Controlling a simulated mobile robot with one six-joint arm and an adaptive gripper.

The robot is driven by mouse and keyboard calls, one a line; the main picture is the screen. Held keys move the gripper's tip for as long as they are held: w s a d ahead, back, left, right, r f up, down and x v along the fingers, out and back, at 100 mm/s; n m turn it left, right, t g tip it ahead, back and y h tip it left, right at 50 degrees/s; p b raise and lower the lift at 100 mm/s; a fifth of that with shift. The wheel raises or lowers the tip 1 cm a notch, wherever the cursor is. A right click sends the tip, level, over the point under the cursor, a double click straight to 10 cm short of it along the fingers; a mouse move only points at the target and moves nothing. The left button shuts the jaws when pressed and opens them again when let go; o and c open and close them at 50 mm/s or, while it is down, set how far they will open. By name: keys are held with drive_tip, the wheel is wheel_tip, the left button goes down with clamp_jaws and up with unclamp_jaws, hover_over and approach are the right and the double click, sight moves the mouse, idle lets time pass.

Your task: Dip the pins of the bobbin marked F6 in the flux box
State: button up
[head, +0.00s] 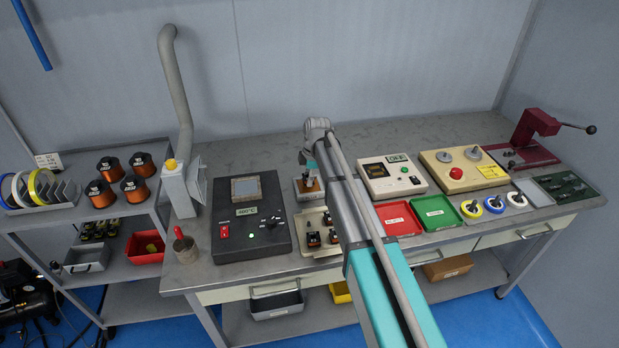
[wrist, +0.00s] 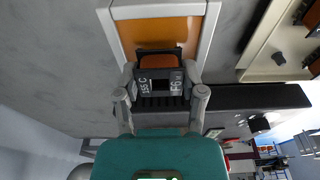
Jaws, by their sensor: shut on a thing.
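My gripper (wrist: 161,88) is shut on the bobbin marked F6 (wrist: 160,80), a black part with an orange-brown winding and white lettering. The flux box (wrist: 210,25), white-rimmed with an orange inside, lies directly beyond the bobbin in the wrist view. In the head view my gripper (head: 309,168) is over the flux box (head: 299,194), and the bobbin shows only as a small dark and orange patch against it. The pins are hidden, so I cannot tell whether they touch the orange inside.
A black solder pot unit (head: 250,230) stands left of the flux box. A cream holder (head: 312,245) with several bobbins is in front. A meter (head: 390,178), a red tray (head: 398,218) and a green tray (head: 436,211) are to the right. My arm covers part of the bench.

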drive_tip(key=shift+f+b, duration=0.8)
idle(0.4)
drive_tip(key=shift+r, duration=0.2)
idle(1.2)
drive_tip(key=shift+r+p, duration=2.6)
drive_tip(key=shift+p, duration=0.25)
